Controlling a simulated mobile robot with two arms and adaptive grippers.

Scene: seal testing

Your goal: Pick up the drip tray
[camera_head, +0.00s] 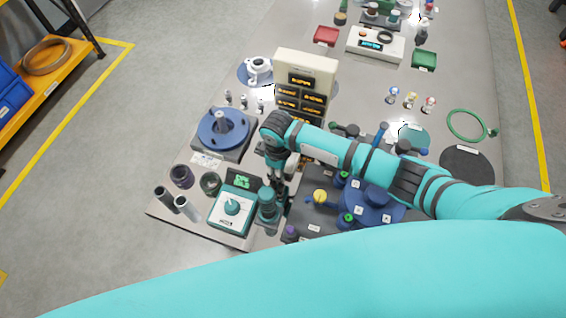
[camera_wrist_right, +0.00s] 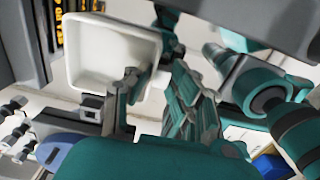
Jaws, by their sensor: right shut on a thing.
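The drip tray (camera_wrist_right: 105,62) is a shallow white square tray with rounded corners and a raised rim. It fills the upper left of the right wrist view. My right gripper (camera_wrist_right: 150,98) is shut on the tray's near right edge, with one finger on each side of the wall. The tray looks empty. My left gripper is not in view.
The teal dial box (camera_head: 232,208) is left of my right gripper. The blue disc fixture (camera_head: 222,128) and the beige display panel (camera_head: 305,82) stand beyond it. A dark base with a blue round part (camera_head: 366,207) is to the right.

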